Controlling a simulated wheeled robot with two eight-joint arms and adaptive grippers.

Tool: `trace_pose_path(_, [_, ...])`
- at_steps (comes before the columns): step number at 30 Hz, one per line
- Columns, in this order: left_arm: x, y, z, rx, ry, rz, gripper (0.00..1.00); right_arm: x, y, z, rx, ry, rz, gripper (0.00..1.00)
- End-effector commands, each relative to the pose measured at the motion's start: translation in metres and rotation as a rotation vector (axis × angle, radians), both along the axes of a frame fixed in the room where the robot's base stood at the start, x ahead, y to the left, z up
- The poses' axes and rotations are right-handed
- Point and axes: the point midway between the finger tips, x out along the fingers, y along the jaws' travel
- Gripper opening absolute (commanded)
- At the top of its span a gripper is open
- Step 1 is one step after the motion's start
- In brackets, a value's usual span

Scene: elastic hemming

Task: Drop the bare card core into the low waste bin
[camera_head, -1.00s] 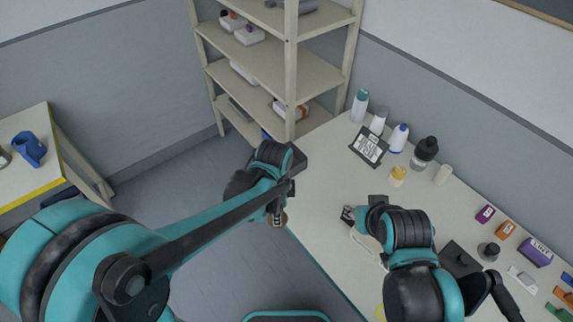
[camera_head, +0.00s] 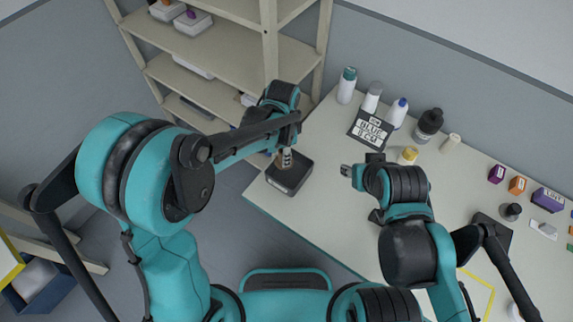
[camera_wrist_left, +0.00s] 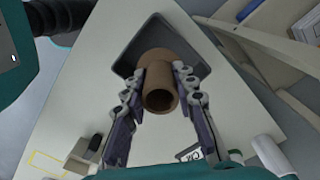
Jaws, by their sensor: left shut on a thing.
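My left gripper (camera_head: 285,157) is shut on the bare card core, a brown hollow tube. The core (camera_wrist_left: 159,86) shows clearly between the two fingers in the left wrist view, its open end facing the camera. The low waste bin (camera_head: 294,180) is a small dark grey square tray on the table near its left edge. It also shows behind the core in the left wrist view (camera_wrist_left: 126,60). The core is over the bin; I cannot tell how high. My right gripper (camera_head: 348,171) is over the table to the right, its finger opening unclear.
Small coloured boxes (camera_head: 547,200) are at the right. A shelf unit (camera_head: 235,55) stands behind my left arm. The table's middle is mostly clear.

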Motion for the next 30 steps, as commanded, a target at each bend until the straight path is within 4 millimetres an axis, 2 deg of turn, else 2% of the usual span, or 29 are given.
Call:
trace_pose_path(5, [0.000, 0.000, -0.013, 0.000, 0.000, 0.001, 0.07, 0.000, 0.000, -0.010, 0.000, 0.000, 0.000, 0.40])
trace_pose_path(16, [0.000, 0.000, -0.055, 0.000, 0.000, 0.001, 0.07, 0.000, 0.000, -0.040, 0.000, 0.000, 0.000, 0.40])
trace_pose_path(26, [0.000, 0.000, -0.059, 0.000, 0.000, 0.001, 0.07, 0.000, 0.000, -0.042, 0.000, 0.000, 0.000, 0.40])
trace_pose_path(27, [0.000, 0.000, -0.059, 0.000, 0.000, 0.001, 0.29, 0.000, 0.000, -0.042, 0.000, 0.000, 0.000, 0.40])
trace_pose_path(30, [0.000, 0.000, -0.059, 0.000, 0.000, 0.001, 0.51, 0.000, 0.000, -0.042, 0.000, 0.000, 0.000, 0.40])
